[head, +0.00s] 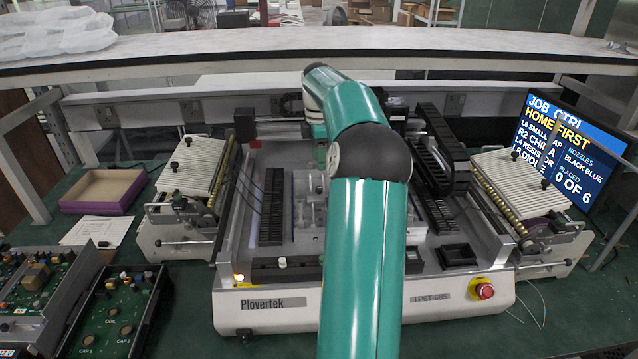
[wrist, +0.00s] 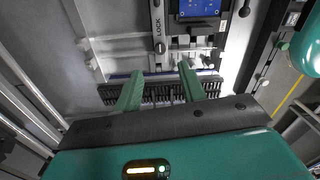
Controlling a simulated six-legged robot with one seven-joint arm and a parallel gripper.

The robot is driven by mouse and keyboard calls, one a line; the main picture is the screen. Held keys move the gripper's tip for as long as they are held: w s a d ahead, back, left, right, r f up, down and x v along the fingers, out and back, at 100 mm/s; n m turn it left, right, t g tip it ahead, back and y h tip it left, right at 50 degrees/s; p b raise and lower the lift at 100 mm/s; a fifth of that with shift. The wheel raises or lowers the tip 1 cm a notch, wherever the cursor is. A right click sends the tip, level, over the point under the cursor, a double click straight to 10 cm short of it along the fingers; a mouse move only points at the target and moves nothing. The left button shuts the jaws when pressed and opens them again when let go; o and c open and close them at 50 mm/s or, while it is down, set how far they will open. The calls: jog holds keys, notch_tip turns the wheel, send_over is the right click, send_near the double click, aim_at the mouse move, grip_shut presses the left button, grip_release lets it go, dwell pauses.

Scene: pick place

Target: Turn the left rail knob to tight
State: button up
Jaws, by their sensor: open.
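My gripper (wrist: 159,71) shows in the wrist view with its two green fingers apart and nothing between them. A blue board (wrist: 199,8) sits right of the rail. In the head view my green arm reaches over the Plovertek machine (head: 270,304) and hides its middle, the gripper and any rail knob there.
Feeder banks stand at the machine's left (head: 190,170) and right (head: 520,185). A red stop button (head: 485,291) is at front right. A screen (head: 567,150) reads HOME FIRST and 0 OF 6. A shelf (head: 200,42) spans behind. Green circuit boards (head: 112,315) lie at front left.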

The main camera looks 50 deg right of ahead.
aim_at(319, 188)
notch_tip(319, 188, down, 9)
jog(key=shift+a+r, duration=0.1)
jog(key=shift+a, duration=0.05)
grip_shut()
